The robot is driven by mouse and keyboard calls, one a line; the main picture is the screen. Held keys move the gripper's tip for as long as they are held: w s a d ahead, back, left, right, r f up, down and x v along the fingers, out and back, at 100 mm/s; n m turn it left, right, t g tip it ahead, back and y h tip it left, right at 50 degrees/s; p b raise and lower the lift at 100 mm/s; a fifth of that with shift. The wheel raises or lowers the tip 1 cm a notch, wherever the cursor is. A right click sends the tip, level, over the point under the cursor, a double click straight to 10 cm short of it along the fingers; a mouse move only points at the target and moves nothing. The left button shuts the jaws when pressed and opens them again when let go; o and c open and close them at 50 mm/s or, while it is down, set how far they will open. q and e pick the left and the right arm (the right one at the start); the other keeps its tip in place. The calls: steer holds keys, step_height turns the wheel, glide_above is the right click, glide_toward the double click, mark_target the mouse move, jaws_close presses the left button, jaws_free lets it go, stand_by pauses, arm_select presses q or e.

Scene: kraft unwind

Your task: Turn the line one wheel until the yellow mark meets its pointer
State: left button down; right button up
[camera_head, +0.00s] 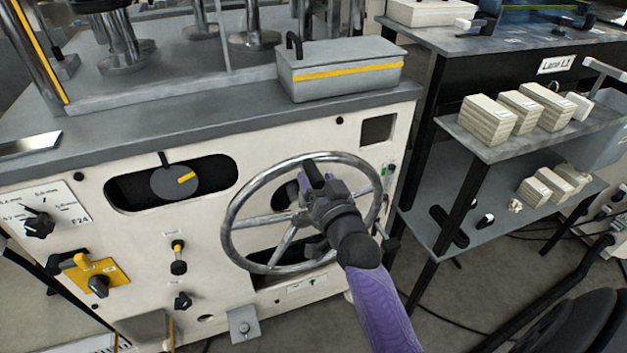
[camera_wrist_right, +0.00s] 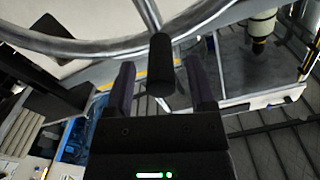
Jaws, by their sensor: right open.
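The wheel (camera_head: 232,213) is a large metal handwheel with spokes on the cream machine front. To its left, a dark round dial (camera_head: 166,185) sits in a black slot. Its yellow mark (camera_head: 187,178) points right and slightly up. The black pointer (camera_head: 164,158) stands at the dial's top edge, apart from the mark. My right gripper (camera_head: 314,182) is open over the right part of the wheel and hides some of it. In the right wrist view, the wheel's black handle (camera_wrist_right: 160,62) lies between my open fingers (camera_wrist_right: 160,88), with gaps on both sides. My left gripper is out of view.
A grey box with a yellow stripe (camera_head: 340,72) stands on the ledge above the wheel. Selector knobs (camera_head: 39,223) and a yellow plate (camera_head: 95,272) are at the left. A shelf unit (camera_head: 475,140) with stacked blocks stands at the right, with cables on the floor.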

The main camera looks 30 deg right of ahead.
steer(key=shift+x, duration=0.8)
jaws_close()
stand_by(0.9)
